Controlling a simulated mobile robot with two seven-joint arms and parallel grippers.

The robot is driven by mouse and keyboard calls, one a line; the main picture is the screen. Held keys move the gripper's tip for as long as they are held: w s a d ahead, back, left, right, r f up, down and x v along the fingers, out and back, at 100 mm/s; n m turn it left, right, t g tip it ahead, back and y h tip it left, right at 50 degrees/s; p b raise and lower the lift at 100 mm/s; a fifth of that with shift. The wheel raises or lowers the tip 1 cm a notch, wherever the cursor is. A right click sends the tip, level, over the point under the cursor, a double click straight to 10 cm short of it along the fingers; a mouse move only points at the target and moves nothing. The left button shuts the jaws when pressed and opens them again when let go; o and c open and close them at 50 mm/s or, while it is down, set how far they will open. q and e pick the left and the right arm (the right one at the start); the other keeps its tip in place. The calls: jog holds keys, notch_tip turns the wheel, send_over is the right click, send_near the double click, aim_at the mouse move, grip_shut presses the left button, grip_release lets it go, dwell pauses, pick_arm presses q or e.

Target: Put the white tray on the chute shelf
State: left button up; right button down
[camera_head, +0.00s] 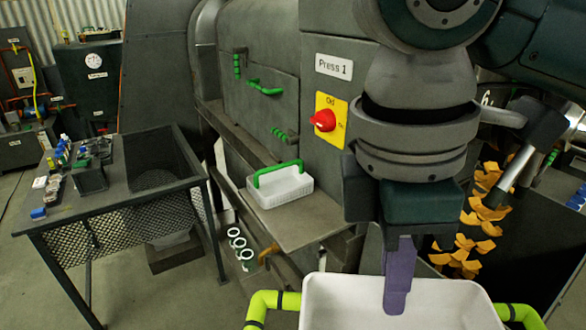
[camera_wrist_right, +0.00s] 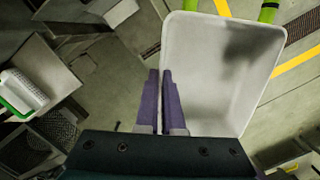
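The white tray (camera_head: 282,188) is a small perforated tray with a green handle (camera_head: 275,170). It sits upright on the flat grey shelf (camera_head: 315,222) at the front of Press 1. In the right wrist view the tray (camera_wrist_right: 22,90) shows at the left edge. My right gripper (camera_head: 398,300) is to the right of the tray and apart from it, pointing down over a large white tub. My left gripper is not in view.
The white tub (camera_head: 330,300) with yellow-green handles stands below my right gripper. A mesh-sided table (camera_head: 120,195) with small items is at the left. A red switch (camera_head: 323,120) sits on the press. Orange pieces (camera_head: 485,205) are at the right.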

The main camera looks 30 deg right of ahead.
jog(key=w+d+f+n+b, duration=0.1)
jog(key=f+n+b, duration=0.7)
jog(key=f+b, duration=1.3)
jog(key=w+d+f+n+t+b, duration=0.1)
jog(key=w+f+n+b, duration=0.3)
jog(key=f+b, duration=1.7)
jog(key=w+d+f+n+t+y+b, duration=0.1)
jog(key=w+f+n+b, duration=0.1)
jog(key=f+n+b, duration=1.1)
jog(key=shift+w+f+n+b, duration=0.2)
jog(key=shift+f+b, duration=2)
jog(key=shift+f, duration=0.8)
jog(key=shift+w+f+n+b, duration=0.1)
jog(key=shift+w+f+b, duration=0.1)
jog(key=shift+f+b, duration=2.35)
notch_tip(320, 180, down, 5)
jog(key=shift+f+b, duration=0.1)
jog(key=shift+b, duration=0.95)
jog(key=shift+d, duration=0.1)
jog(key=c, duration=1)
grip_release()
jog(key=shift+c, duration=0.2)
